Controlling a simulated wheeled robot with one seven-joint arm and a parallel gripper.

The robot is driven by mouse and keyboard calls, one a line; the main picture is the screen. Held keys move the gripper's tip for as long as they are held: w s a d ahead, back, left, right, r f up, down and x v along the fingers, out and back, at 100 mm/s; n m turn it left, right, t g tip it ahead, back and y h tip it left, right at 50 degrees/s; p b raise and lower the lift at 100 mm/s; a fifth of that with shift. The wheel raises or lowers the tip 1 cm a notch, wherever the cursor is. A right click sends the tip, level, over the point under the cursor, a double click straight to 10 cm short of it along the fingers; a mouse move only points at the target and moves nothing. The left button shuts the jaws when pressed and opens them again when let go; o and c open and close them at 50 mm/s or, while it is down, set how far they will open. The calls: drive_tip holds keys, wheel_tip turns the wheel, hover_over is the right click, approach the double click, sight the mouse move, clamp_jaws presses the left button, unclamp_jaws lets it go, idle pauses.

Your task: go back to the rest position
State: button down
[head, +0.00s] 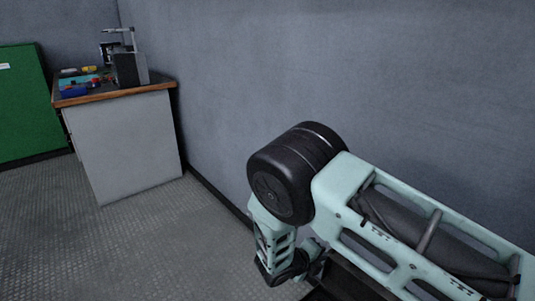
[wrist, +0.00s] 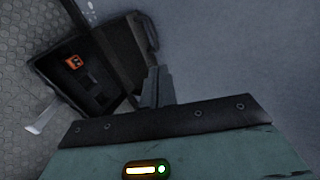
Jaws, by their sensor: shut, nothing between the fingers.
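My gripper (wrist: 158,82) shows in the wrist view. Its dark fingers are together, with nothing between them. The mount behind them carries a lit white and green indicator. In the head view my pale green arm is bent at a large black joint at lower right, close to the grey wall. I cannot make out the fingertips there.
In the wrist view a dark open-looking box (wrist: 100,65) with an orange label lies beyond the fingers, left of them. At left in the head view stand a workbench (head: 125,145) with tools and a green cabinet (head: 22,105). Textured floor (head: 130,240) is clear before them.

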drive_tip(key=s+a+r+m+g+y, duration=0.3)
drive_tip(key=s+r+m+y, duration=0.2)
drive_tip(key=s+r+m, duration=1.05)
drive_tip(key=s+a+r+m+g+y, duration=0.3)
drive_tip(key=s+r+m+y, duration=0.2)
drive_tip(key=s+r+m, duration=1.05)
wheel_tip(320, 180, up, 28)
drive_tip(key=m+p, duration=0.3)
drive_tip(key=p, duration=2.7)
drive_tip(key=shift+f+p, duration=0.25)
drive_tip(key=shift+p, duration=0.15)
